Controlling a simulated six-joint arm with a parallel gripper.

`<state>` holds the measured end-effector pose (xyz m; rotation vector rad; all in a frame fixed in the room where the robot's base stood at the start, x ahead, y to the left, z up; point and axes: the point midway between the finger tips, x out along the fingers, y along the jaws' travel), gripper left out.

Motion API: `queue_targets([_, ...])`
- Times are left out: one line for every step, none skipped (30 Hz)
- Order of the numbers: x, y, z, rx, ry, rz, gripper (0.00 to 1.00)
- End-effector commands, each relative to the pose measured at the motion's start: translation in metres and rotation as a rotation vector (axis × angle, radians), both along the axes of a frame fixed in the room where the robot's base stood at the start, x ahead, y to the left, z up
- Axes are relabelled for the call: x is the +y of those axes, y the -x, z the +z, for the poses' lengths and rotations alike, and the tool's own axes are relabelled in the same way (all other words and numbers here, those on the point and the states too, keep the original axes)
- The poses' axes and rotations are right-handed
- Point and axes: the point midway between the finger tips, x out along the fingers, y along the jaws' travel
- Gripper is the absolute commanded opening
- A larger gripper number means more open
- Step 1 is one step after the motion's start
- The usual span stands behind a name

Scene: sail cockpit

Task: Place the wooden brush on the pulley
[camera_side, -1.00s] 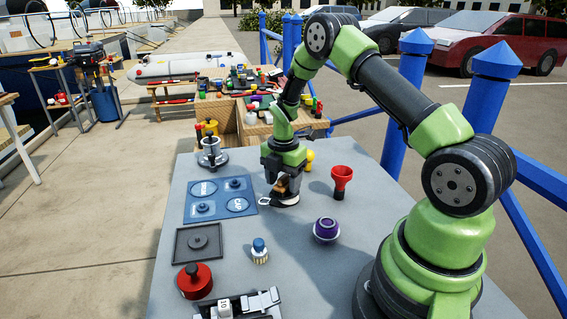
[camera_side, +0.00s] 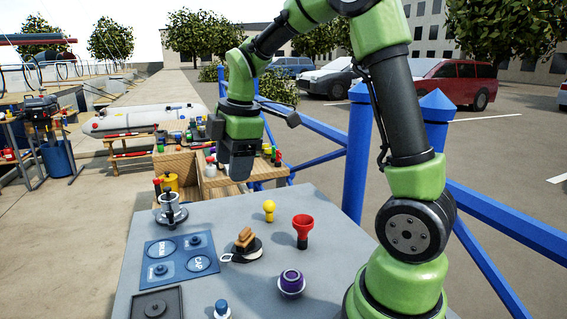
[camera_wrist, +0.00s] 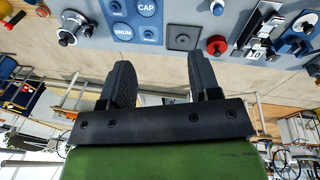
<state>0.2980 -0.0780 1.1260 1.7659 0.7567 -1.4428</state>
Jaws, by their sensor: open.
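The wooden brush (camera_side: 245,237) is a small tan, stepped block. It rests on top of the pulley (camera_side: 249,254), a dark round piece with a pale metal eye at its left, on the grey table. The two touch, and the brush looks slightly tilted. My gripper (camera_side: 238,178) is raised above and behind them, clear of the brush. In the wrist view my gripper (camera_wrist: 158,78) has its two dark fingers apart with nothing between them. Brush and pulley do not show in the wrist view.
A blue labelled board (camera_side: 177,273) and a metal winch-like piece (camera_side: 171,212) are left. Wooden bins (camera_side: 205,182) stand behind the table.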

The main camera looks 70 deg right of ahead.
Motion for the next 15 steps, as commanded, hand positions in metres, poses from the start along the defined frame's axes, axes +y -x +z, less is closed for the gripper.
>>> queue_targets([0.016, 0.013, 0.018, -0.051, -0.031, -0.11, 0.57])
queue_targets([0.024, 0.021, 0.027, -0.077, -0.056, -0.183, 0.57])
queue_targets([0.034, 0.032, 0.036, -0.108, -0.092, -0.28, 0.57])
queue_targets([0.041, 0.041, 0.043, -0.132, -0.123, -0.351, 0.57])
queue_targets([0.048, 0.05, 0.048, -0.154, -0.157, -0.423, 0.57])
queue_targets([0.058, 0.062, 0.054, -0.18, -0.206, -0.517, 0.57])
queue_targets([0.064, 0.072, 0.058, -0.198, -0.246, -0.587, 0.57])
queue_targets([0.07, 0.081, 0.061, -0.214, -0.286, -0.655, 0.57])
queue_targets([0.077, 0.094, 0.064, -0.231, -0.341, -0.74, 0.57])
queue_targets([0.082, 0.102, 0.066, -0.242, -0.382, -0.801, 0.57])
queue_targets([0.086, 0.11, 0.066, -0.25, -0.423, -0.858, 0.57])
queue_targets([0.091, 0.12, 0.067, -0.256, -0.475, -0.929, 0.57])
queue_targets([0.094, 0.127, 0.066, -0.258, -0.51, -0.977, 0.57])
queue_targets([0.096, 0.133, 0.066, -0.259, -0.543, -1.018, 0.57])
queue_targets([0.099, 0.139, 0.065, -0.26, -0.583, -1.068, 0.57])
